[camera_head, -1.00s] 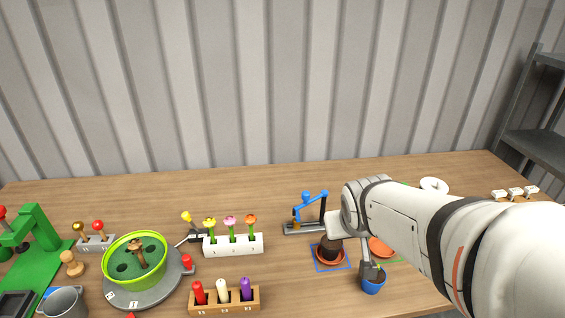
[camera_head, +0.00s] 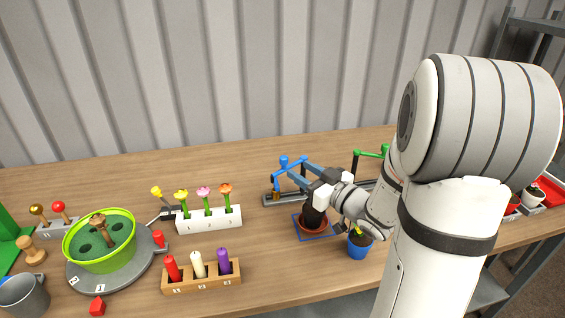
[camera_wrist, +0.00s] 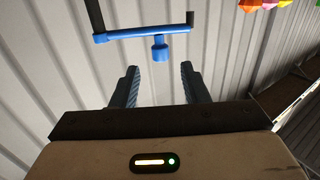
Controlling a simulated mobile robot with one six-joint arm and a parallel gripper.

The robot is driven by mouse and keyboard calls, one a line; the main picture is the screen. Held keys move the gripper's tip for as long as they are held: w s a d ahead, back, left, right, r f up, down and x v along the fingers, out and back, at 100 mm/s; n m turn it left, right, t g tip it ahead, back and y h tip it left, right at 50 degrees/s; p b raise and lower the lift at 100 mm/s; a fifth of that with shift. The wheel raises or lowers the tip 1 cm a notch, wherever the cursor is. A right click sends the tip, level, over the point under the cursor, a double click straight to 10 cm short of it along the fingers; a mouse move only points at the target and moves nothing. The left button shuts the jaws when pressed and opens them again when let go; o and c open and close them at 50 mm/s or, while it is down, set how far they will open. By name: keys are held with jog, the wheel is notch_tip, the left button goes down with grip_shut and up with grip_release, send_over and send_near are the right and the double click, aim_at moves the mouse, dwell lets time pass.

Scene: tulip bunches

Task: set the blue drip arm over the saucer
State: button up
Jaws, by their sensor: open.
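The blue drip arm (camera_head: 291,166) stands on a grey rail (camera_head: 270,199) at the back of the table, its nozzle end at the left. My gripper (camera_head: 295,174) is close to the blue arm in the head view. In the wrist view, my gripper (camera_wrist: 158,80) is open and empty, with the arm beyond its fingertips. The terracotta saucer (camera_head: 312,230) lies inside a blue square outline, with a dark, partly hidden object above it.
A green drip arm (camera_head: 372,154) stands to the right behind my arm. A blue pot with a plant (camera_head: 359,246) stands at the front. A white flower block (camera_head: 210,219), a wooden peg block (camera_head: 202,277) and a green bowl (camera_head: 100,243) stand left.

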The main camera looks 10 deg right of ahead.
aim_at(287, 162)
jog(key=x, duration=0.7)
jog(key=shift+w+a, duration=0.15)
jog(key=shift+w, duration=0.05)
jog(key=shift+c, duration=0.5)
grip_shut()
